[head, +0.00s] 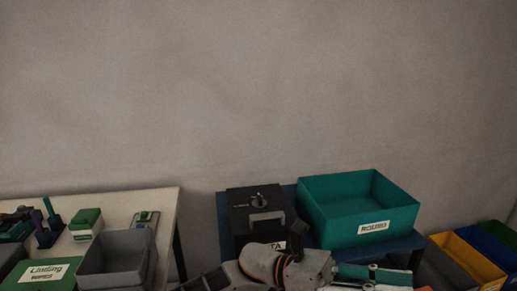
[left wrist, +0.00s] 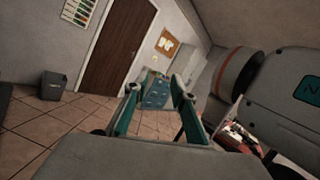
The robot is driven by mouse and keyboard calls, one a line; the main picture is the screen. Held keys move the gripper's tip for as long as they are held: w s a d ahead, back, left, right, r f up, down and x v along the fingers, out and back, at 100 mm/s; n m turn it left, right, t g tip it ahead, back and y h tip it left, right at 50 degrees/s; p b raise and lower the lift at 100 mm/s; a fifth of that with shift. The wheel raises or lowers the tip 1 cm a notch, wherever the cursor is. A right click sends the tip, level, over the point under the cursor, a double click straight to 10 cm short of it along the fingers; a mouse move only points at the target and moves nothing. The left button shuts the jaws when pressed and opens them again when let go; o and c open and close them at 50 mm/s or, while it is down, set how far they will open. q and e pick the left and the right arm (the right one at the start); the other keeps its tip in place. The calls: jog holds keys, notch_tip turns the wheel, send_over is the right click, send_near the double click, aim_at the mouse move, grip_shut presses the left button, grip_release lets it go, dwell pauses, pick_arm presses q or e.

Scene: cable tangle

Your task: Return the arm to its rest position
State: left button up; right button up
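My left gripper (left wrist: 156,92) shows in the left wrist view with its two teal-lined fingers spread apart. Nothing is between the fingers; past them are only the floor and far furniture.
On the blue table are a black box (head: 257,213) and a teal bin (head: 358,212). A white table (head: 165,204) with a grey bin (head: 118,262) is at left. Yellow (head: 468,262) and blue bins are at right. The left wrist view shows a brown door (left wrist: 115,45) and open tiled floor (left wrist: 50,130).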

pick_arm(q)
jog(key=w+a+f+n+t+h+p, duration=0.1)
jog(key=w+a+n+t+h, duration=0.25)
jog(key=n+t, duration=0.45)
jog(key=w+a+n+t+h+p, duration=0.15)
jog(key=w+n+t, duration=0.35)
jog(key=n, duration=0.5)
jog(key=w+a+f+n+t+y, duration=0.3)
jog(key=a+f+n+t+y, duration=0.6)
jog(key=a+f+n+t, duration=0.6)
jog(key=s+a+f+n+g+y+p, duration=0.2)
jog(key=s+a+f+n+g+y, duration=0.3)
jog(key=a+f+n+y, duration=0.55)
jog(key=s+a+f+n+g+y, duration=0.2)
jog(key=s+a+f+n, duration=0.6)
jog(key=s+a+f, duration=0.3)
jog(key=s+f, duration=0.1)
jog(key=s, duration=0.1)
jog(key=shift+s+f+g+p, duration=0.3)
jog(key=shift+s+g, duration=0.1)
pick_arm(e)
jog(key=shift+s+r+g, duration=0.3)
jog(key=shift+s+r, duration=0.4)
jog(key=shift+r, duration=0.3)
jog(key=shift+w+a+r, duration=0.1)
jog(key=shift+w+r, duration=0.05)
jog(key=shift+r, duration=0.15)
